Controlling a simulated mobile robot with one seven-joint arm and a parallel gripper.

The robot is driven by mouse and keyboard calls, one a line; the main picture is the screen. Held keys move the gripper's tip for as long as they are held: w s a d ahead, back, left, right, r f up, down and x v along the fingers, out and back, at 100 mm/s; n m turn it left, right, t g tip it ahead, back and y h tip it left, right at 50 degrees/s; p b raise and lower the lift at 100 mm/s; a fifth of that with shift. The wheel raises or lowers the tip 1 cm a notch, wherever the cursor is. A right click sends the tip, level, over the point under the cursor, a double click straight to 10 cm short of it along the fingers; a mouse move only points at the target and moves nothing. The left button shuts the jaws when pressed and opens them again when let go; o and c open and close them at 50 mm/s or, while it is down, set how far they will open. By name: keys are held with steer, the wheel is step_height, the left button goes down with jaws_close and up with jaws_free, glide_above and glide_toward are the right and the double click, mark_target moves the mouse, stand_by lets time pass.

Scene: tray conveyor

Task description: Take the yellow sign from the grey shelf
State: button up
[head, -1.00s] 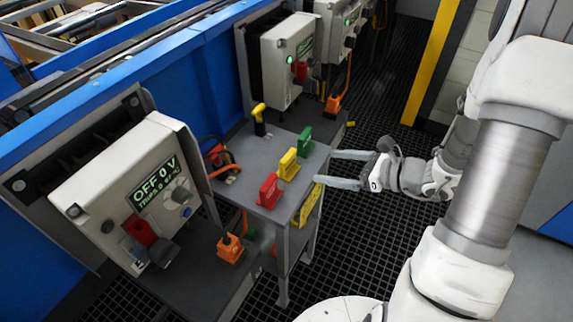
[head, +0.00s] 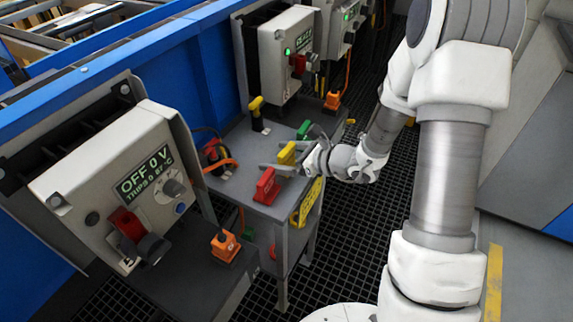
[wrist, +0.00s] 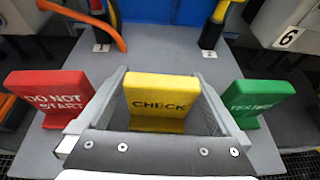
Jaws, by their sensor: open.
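The yellow sign (head: 287,153), marked CHECK, stands upright on the grey shelf (head: 238,137) between two other signs. In the wrist view the yellow sign (wrist: 160,98) is in the middle of the picture. My gripper (head: 272,154) is open, with one finger on each side of the yellow sign. The wrist view shows the fingers of my gripper (wrist: 161,76) left and right of it, with a small gap visible on each side. The sign's far edge and its lower part are partly hidden by my gripper in the head view.
A red sign (wrist: 50,98) marked DO NOT START stands left of my fingers, and a green sign (wrist: 257,102) stands right. A yellow-handled tool (head: 257,112) stands at the shelf's back. Control boxes (head: 118,185) flank the shelf. A yellow item (head: 308,202) hangs on its side.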

steer(key=shift+w+a+f, duration=0.15)
steer(key=shift+w+a, duration=0.1)
steer(key=shift+a, duration=0.05)
steer(key=shift+c, duration=0.3)
steer(key=c, duration=1.2)
steer(key=shift+c, duration=0.6)
steer(key=shift+r, duration=0.2)
